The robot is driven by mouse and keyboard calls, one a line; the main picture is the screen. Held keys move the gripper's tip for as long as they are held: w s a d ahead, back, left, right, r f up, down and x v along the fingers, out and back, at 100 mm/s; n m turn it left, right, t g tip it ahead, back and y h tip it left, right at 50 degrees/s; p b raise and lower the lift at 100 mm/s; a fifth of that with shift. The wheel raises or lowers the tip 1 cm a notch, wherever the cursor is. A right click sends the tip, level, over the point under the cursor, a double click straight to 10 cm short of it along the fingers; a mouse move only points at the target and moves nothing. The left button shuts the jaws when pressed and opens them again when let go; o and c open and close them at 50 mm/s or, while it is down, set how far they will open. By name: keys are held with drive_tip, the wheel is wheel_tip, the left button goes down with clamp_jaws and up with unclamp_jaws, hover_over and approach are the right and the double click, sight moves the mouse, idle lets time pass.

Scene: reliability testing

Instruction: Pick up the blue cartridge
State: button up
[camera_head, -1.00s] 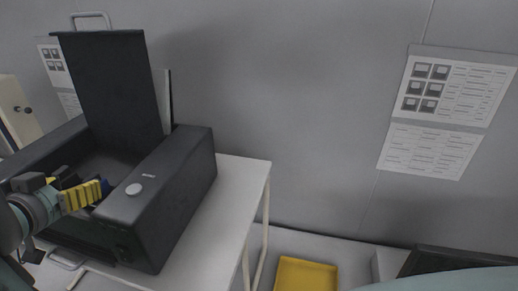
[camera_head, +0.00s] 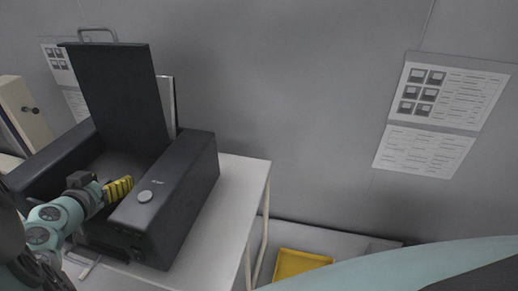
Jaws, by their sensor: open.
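The dark printer-like box (camera_head: 172,200) stands on the white table with its lid (camera_head: 113,95) raised upright. My gripper (camera_head: 118,189), with yellow and black striped fingers, is over the front of the box's open cavity, close to its right side panel. It is open. I cannot make out the blue cartridge; the gripper and the box walls hide part of the cavity.
The white table (camera_head: 240,185) has a bare strip right of the box. A yellow tray (camera_head: 300,264) lies lower down at the right. A grey wall stands close behind, with printed sheets (camera_head: 440,120). A cream box (camera_head: 25,115) is at far left.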

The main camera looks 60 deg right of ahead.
drive_tip(key=shift+o, duration=0.2)
drive_tip(key=shift+d, duration=0.1)
clamp_jaws()
idle(0.4)
